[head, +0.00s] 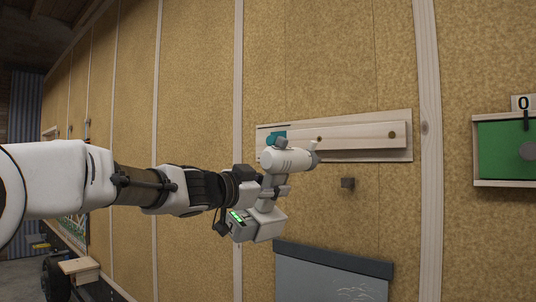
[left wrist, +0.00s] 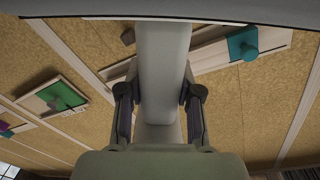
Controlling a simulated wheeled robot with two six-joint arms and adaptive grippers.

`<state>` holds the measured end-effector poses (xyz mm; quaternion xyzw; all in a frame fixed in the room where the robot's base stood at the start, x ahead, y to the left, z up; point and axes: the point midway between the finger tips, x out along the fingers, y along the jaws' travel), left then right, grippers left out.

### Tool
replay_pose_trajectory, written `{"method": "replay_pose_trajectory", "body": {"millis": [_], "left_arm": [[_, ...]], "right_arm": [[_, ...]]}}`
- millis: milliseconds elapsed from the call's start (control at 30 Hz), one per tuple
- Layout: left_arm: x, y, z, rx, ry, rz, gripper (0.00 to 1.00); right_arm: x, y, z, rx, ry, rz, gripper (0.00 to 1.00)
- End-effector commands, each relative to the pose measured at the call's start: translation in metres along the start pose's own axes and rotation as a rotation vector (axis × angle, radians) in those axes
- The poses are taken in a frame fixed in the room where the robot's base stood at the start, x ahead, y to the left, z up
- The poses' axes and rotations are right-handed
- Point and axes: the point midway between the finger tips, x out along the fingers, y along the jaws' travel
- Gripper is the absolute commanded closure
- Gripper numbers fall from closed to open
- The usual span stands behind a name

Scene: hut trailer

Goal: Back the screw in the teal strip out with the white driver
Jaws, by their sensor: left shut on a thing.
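My left gripper (head: 274,191) is shut on the handle of the white driver (head: 288,160), which is held upright with its grey battery base (head: 258,225) below. In the left wrist view, the fingers of the left gripper (left wrist: 158,105) stand on both sides of the driver's pale handle (left wrist: 160,60). The teal strip (head: 273,136) is on the wooden board on the wall, behind and above the driver and partly hidden by it. It also shows in the left wrist view (left wrist: 240,42), apart from the driver there. I cannot make out the screw clearly. My right gripper is not in view.
The pale wooden board (head: 360,136) carries the strip. A small dark block (head: 347,183) sticks out below it. A grey panel (head: 335,275) hangs lower down. A green framed panel (head: 502,151) with a 0 sign (head: 523,103) is at the right.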

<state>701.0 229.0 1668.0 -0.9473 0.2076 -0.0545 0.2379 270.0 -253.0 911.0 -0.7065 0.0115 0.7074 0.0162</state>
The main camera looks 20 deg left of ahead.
Motion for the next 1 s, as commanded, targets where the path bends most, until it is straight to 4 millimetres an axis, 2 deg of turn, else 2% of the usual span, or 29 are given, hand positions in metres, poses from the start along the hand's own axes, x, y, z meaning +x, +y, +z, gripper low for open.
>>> {"method": "replay_pose_trajectory", "body": {"millis": [33,100,233,567,767,1000], "left_arm": [[-0.008,-0.015,-0.018,0.011,-0.003,-0.023,1.00],[-0.017,-0.029,-0.030,0.021,-0.018,-0.049,1.00],[-0.026,-0.043,-0.042,0.030,-0.036,-0.073,1.00],[-0.027,-0.045,-0.043,0.031,-0.041,-0.078,1.00],[-0.032,-0.045,-0.046,0.032,-0.046,-0.080,1.00],[-0.011,-0.046,-0.043,0.035,-0.047,-0.080,1.00]], "right_arm": [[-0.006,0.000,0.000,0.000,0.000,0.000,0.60],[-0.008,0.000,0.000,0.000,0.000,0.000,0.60],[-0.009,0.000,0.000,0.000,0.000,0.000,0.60],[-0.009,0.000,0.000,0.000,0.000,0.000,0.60],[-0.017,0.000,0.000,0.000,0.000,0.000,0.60],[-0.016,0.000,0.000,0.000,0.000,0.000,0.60]]}}
